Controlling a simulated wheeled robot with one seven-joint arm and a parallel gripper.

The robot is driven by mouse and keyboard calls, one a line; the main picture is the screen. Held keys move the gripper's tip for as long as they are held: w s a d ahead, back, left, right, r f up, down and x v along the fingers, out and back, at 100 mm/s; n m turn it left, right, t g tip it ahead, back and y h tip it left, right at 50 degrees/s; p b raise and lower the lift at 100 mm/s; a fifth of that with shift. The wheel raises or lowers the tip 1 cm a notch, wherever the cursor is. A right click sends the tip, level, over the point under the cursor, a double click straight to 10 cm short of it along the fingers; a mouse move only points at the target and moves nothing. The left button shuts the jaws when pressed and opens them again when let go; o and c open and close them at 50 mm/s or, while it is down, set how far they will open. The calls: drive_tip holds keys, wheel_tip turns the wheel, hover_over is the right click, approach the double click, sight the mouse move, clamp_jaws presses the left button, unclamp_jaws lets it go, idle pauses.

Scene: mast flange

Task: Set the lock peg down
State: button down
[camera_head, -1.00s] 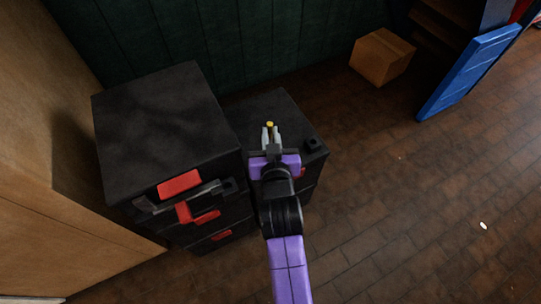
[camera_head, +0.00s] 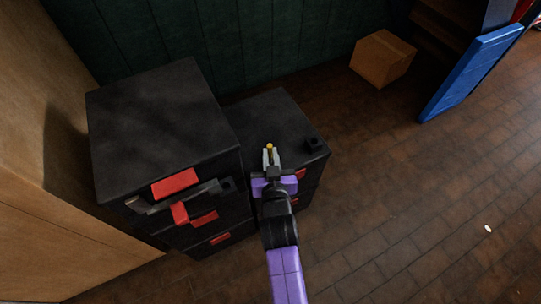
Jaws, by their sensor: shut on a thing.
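My gripper (camera_head: 270,157) is shut on the lock peg (camera_head: 269,146), which shows only as a small yellow tip between the pale fingers. The fingers hide the rest of the peg. The gripper is over the front part of the top of the low black cabinet (camera_head: 262,112). I cannot tell whether the peg touches that top.
A taller black cabinet (camera_head: 155,115) with red handles and a grey bar (camera_head: 178,197) across its front stands to the left. A cardboard box (camera_head: 383,59) and blue panel (camera_head: 472,72) are farther right.

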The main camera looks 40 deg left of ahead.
drive_tip(key=shift+f, duration=0.2)
drive_tip(key=c, duration=1.5)
unclamp_jaws()
drive_tip(key=shift+r, duration=0.1)
drive_tip(key=shift+o, duration=0.2)
drive_tip(key=shift+r, duration=0.15)
drive_tip(key=shift+s+d+r, duration=0.1)
drive_tip(key=shift+s+d, duration=0.15)
drive_tip(key=p+v, duration=0.2)
drive_tip(key=v, duration=0.9)
drive_tip(key=shift+d+r, duration=0.1)
drive_tip(key=shift+d, duration=0.05)
